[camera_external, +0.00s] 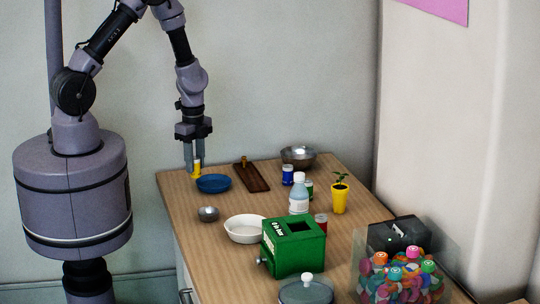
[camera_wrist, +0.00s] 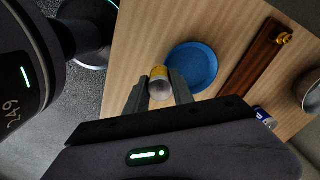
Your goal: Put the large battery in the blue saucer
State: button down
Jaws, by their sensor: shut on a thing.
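My gripper (camera_external: 195,163) is shut on the large battery (camera_external: 197,168), which is yellow with a silvery end. In the external view it is held near the far left corner of the table, just behind and left of the blue saucer (camera_external: 213,184). In the wrist view the battery (camera_wrist: 160,84) sits between the fingers of my gripper (camera_wrist: 159,92). There the round blue saucer (camera_wrist: 194,66) is empty and lies just right of the battery. The battery does not appear over the saucer's middle. I cannot tell how high its lower end is.
A brown wooden board (camera_external: 251,178) with a small brass item lies right of the saucer. A green box (camera_external: 293,247), bottle (camera_external: 298,194) and yellow plant pot (camera_external: 340,198) are further right.

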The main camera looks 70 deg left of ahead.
jog(key=w, duration=0.2)
jog(key=w+a, duration=0.1)
jog(key=w, duration=0.2)
jog(key=shift+w+a+f+b, duration=0.25)
jog(key=shift+w+f+b, duration=0.1)
jog(key=shift+f+b, duration=0.05)
notch_tip(320, 180, down, 4)
jog(key=shift+r+b, duration=0.15)
jog(key=shift+b, duration=0.8)
jog(key=shift+r, duration=0.2)
jog(key=shift+f, duration=0.1)
jog(key=c, duration=1.1)
grip_release()
